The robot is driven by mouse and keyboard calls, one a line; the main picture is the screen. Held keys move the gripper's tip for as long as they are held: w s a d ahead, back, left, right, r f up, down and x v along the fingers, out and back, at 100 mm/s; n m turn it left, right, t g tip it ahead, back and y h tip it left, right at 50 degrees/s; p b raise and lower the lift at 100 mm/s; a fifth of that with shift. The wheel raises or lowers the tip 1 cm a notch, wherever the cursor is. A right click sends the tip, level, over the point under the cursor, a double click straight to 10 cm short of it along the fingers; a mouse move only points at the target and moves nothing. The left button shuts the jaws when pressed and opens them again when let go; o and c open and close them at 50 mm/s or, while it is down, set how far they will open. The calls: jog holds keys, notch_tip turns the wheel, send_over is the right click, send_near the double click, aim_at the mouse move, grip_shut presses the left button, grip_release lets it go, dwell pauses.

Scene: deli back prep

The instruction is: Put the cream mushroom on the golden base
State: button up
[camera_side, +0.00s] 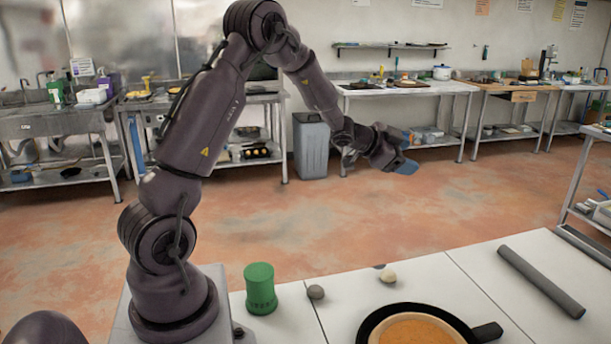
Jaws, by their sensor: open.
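The cream mushroom (388,277) is a small, pale rounded lump on the white worktop, just beyond the dark pan. The golden base (415,331) is a flat golden-orange round lying in the black pan (366,325) at the bottom edge, partly cut off by the frame. My gripper (407,167) is raised well above and beyond the worktop, with a blue part at its tip. It is open, with nothing visible in it, and far from both the mushroom and the base.
A green tub (260,289) and a grey rounded lump (316,292) stand left of the mushroom. A small dark piece (380,266) lies just behind it. The pan's handle (487,332) points right. A dark grey bar (541,281) lies at the right; worktop between is clear.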

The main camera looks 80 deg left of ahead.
jog(key=s+d+r+n+g+y, duration=0.1)
jog(key=s+d+r+n+y, duration=0.15)
jog(key=d+r, duration=0.4)
jog(key=s+d+r+n+g, duration=0.1)
jog(key=s+d, duration=0.3)
jog(key=s, duration=0.4)
jog(key=s+d+r+n+g, duration=0.2)
jog(key=s+d+r, duration=0.2)
jog(key=s, duration=0.3)
jog(key=shift+s+d+g, duration=0.35)
jog(key=shift+d+g, duration=0.05)
jog(key=shift+d, duration=0.25)
jog(key=shift+o, duration=0.6)
jog(key=s+d+f+g+h, duration=0.2)
jog(key=s+d, duration=0.5)
jog(key=s, duration=0.4)
jog(key=shift+s+d+f+g+h, duration=0.2)
jog(key=shift+f+g+h, duration=0.15)
jog(key=shift+h, duration=0.2)
jog(key=shift+a, duration=0.15)
